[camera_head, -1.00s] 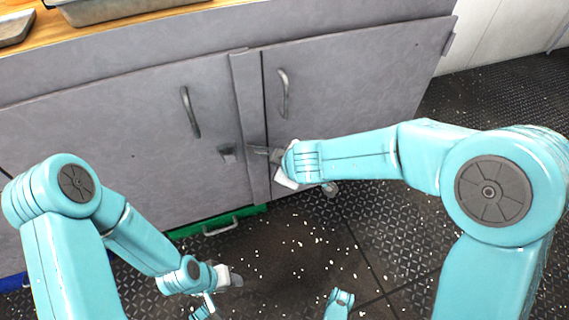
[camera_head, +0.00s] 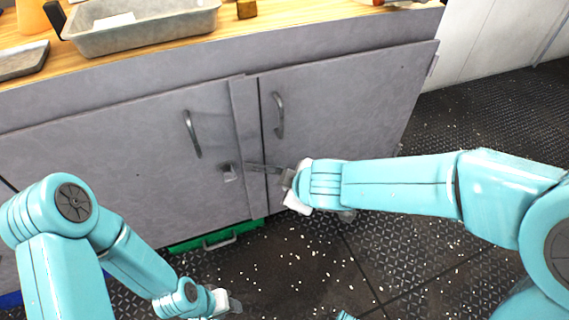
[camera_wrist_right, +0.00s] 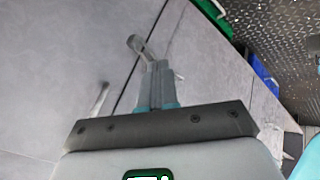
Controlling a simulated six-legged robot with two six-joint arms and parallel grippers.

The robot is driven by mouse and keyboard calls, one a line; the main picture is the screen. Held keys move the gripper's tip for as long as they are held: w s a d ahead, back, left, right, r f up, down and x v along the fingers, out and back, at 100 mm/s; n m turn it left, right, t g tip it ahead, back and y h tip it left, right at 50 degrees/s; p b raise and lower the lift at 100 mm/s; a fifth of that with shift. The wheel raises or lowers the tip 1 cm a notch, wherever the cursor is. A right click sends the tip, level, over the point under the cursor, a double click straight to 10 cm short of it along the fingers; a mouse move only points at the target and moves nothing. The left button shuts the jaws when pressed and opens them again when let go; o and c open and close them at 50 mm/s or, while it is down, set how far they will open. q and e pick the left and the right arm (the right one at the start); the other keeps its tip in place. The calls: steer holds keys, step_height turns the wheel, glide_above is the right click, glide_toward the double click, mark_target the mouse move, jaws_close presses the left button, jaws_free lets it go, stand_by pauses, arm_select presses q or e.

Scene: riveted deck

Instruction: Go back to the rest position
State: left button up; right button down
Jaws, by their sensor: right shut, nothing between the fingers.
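My right gripper (camera_head: 252,166) is shut and empty. My left gripper (camera_head: 235,303) hangs low over the dark floor at the bottom of the head view, clear of the cabinet. Its fingers are too small and blurred to read.
The cabinet has a left door handle (camera_head: 191,133) and a right door handle (camera_head: 279,114); both doors look shut. A grey tray (camera_head: 150,38) stands on the wooden top. A green drawer (camera_head: 190,244) sits low at the cabinet's base. The speckled floor (camera_head: 300,260) is open.

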steer(key=s+d+f+m+g+h, duration=0.1)
steer(key=s+d+f+m+g, duration=0.1)
steer(key=d+f, duration=0.35)
steer(key=s+d+f+m+g, duration=0.1)
steer(key=s+d+f+g, duration=0.15)
steer(key=f, duration=0.55)
steer(key=s+f+m+g+y, duration=0.2)
steer(key=s+f+m, duration=1.1)
steer(key=s+f, duration=0.1)
arm_select(q)
step_height(320, 180, up, 32)
steer(key=s+d+p, duration=0.1)
steer(key=p, duration=3.2)
steer(key=shift+r+m, duration=0.25)
steer(key=shift+m, duration=0.05)
arm_select(e)
step_height(320, 180, up, 33)
steer(key=shift+s+a+f+n, duration=0.2)
steer(key=shift+s+n, duration=0.05)
steer(key=shift+n, duration=0.05)
arm_select(q)
steer(key=shift+f, duration=0.1)
arm_select(e)
steer(key=shift+f, duration=0.1)
